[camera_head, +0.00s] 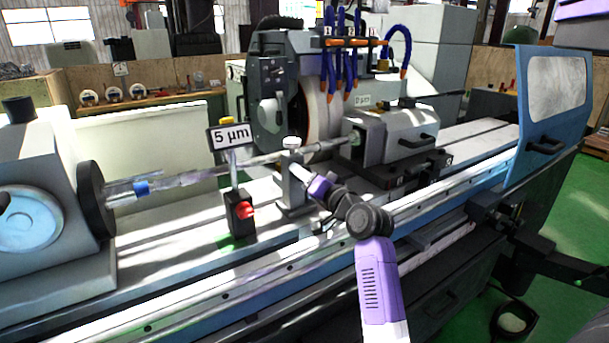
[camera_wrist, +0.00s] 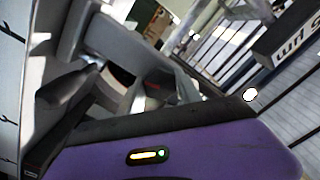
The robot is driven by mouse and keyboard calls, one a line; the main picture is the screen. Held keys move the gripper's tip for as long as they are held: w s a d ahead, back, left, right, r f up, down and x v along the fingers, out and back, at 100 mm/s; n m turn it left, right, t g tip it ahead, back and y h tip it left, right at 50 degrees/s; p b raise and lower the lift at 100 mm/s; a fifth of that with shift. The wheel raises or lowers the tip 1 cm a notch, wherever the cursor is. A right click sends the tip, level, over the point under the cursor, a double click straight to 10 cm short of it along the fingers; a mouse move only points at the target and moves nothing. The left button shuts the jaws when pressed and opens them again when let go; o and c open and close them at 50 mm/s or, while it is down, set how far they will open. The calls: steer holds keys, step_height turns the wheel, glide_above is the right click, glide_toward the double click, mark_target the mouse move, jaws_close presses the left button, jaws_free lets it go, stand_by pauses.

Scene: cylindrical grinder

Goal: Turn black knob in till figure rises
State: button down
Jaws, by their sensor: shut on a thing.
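The sign-like display (camera_head: 230,135) reads "5 µm" and stands on a thin post left of the grey steady rest (camera_head: 290,185). Its edge also shows, turned over, in the wrist view (camera_wrist: 288,42). My gripper (camera_head: 299,173) reaches the front of the steady rest from the lower right and is shut there. In the wrist view, a dark knob-like shape (camera_wrist: 62,88) with a bright metal end lies at the fingers, against the grey body. It looks like the black knob, but the fingers and the purple gripper housing hide much of it. In the head view the knob is hidden behind my gripper.
A black base with a red knob (camera_head: 244,210) stands close left of my gripper. The grinding wheel (camera_head: 314,105) is behind. A blue guard (camera_head: 548,90) stands right.

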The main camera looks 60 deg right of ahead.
steer(key=c, duration=0.8)
jaws_free()
steer(key=shift+s, duration=0.15)
steer(key=shift+b+v, duration=0.5)
steer(key=shift+v, duration=3.3)
